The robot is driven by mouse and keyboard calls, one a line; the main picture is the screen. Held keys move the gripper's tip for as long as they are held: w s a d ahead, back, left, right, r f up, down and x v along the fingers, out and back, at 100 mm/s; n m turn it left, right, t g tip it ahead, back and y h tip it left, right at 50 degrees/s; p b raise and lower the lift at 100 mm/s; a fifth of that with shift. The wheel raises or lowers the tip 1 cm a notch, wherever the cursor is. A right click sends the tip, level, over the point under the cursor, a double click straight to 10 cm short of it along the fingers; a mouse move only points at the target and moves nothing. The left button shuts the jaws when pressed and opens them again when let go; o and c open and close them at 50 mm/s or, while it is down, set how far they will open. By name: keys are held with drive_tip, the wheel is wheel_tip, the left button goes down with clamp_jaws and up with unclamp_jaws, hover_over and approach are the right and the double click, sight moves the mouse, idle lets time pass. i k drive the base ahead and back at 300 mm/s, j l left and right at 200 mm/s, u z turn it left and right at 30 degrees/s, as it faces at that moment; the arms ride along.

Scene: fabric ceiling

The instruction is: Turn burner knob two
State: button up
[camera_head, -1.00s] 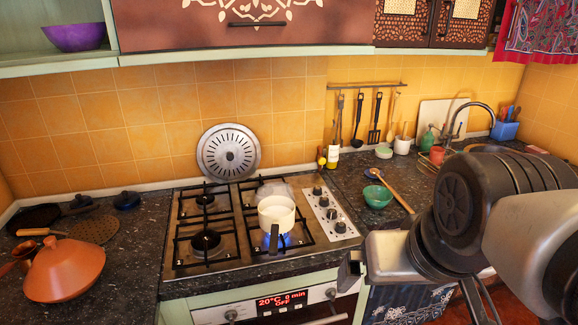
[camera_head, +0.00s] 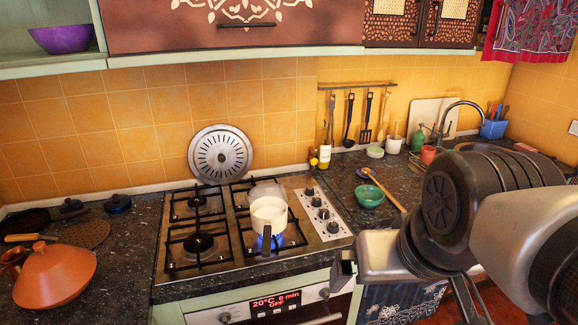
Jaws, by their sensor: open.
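The hob's metal knob panel (camera_head: 322,210) runs along the right side of the gas stove, with several black knobs in a row. The nearest knob (camera_head: 333,227) is at the front end, and another knob (camera_head: 324,214) sits just behind it. My gripper (camera_head: 345,266) is in front of the panel, by the counter's front edge, apart from the knobs. Its jaws are open and appear empty; the fingers are small and partly hidden by my own arm. Blue flame burns under the white pot (camera_head: 269,214) on the front right burner.
A green bowl (camera_head: 369,195) and a wooden spoon (camera_head: 388,190) lie on the counter right of the hob. A bottle (camera_head: 325,155) stands behind. The oven display (camera_head: 276,302) is below the hob. An orange tagine (camera_head: 55,275) stands at the left.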

sight(324, 216)
drive_tip(key=i+l, duration=0.15)
drive_tip(key=i, duration=0.2)
drive_tip(key=i+l+u, duration=0.15)
drive_tip(key=i, duration=0.25)
drive_tip(key=l, duration=0.15)
drive_tip(key=i+j, duration=0.1)
